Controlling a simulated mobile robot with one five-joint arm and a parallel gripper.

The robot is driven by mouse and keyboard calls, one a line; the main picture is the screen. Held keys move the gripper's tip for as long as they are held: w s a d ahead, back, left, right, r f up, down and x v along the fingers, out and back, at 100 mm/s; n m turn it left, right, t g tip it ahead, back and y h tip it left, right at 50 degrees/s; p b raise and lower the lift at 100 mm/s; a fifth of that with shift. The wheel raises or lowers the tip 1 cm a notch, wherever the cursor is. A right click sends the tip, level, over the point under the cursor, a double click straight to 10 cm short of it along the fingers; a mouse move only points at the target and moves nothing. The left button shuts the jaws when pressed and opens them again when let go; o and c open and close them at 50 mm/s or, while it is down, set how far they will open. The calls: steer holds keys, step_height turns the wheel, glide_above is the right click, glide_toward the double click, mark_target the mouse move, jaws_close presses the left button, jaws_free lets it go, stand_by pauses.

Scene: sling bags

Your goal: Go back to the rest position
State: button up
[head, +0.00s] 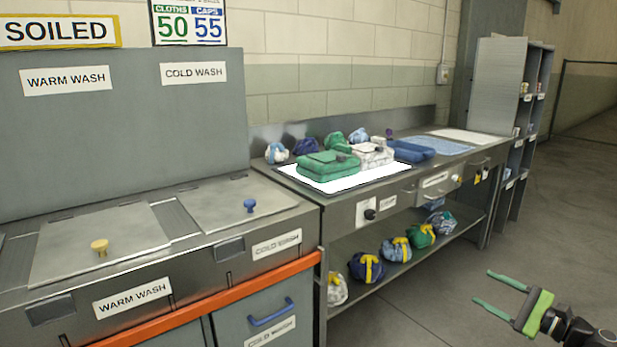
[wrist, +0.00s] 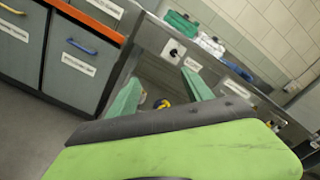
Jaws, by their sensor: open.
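My gripper (head: 499,291) is at the lower right of the head view, out in front of the bench over the floor. Its two green fingers are spread apart with nothing between them. In the wrist view my gripper (wrist: 160,95) also shows open, its fingers pointing toward the bench front and lower shelf. It touches nothing that I can see. A green bag (head: 328,165) and a white patterned bag (head: 373,154) lie on a white mat (head: 352,185) on the bench, well away from the gripper.
A steel bench (head: 345,218) has several wrapped bundles on its lower shelf and along its back. A blue bag (head: 412,151) lies to the right. Wash bins with lids (head: 100,243) stand at left, with an orange rail (head: 215,303). Open floor lies at right.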

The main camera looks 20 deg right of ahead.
steer(key=w+a+n+g+y, duration=0.35)
steer(key=w+a+y, duration=0.25)
steer(key=w+a, duration=0.9)
steer(key=w+a+f+n+g+y, duration=0.15)
steer(key=w+a, duration=0.25)
steer(key=a, duration=0.5)
steer(key=w+a+f+n+g+y, duration=0.1)
steer(key=w+a+f+n+g, duration=0.3)
steer(key=a, duration=0.5)
steer(key=a+f+n+g+h, duration=0.25)
steer(key=a+f, duration=0.25)
steer(key=a, duration=0.6)
steer(key=a+f+n+g+h, duration=0.1)
steer(key=a+f+n+g, duration=0.3)
steer(key=a, duration=0.8)
steer(key=s+a+f+n+g+h, duration=0.2)
steer(key=s+a+f+n+h, duration=0.15)
steer(key=f+n+h, duration=0.35)
steer(key=d+f+n+h+p, duration=0.1)
steer(key=d+n+h, duration=0.15)
steer(key=d, duration=0.65)
step_height(320, 180, up, 32)
steer(key=p, duration=3.2)
steer(key=shift+a+m+p, duration=0.2)
steer(key=shift+m+p, duration=0.1)
steer(key=shift+m, duration=0.1)
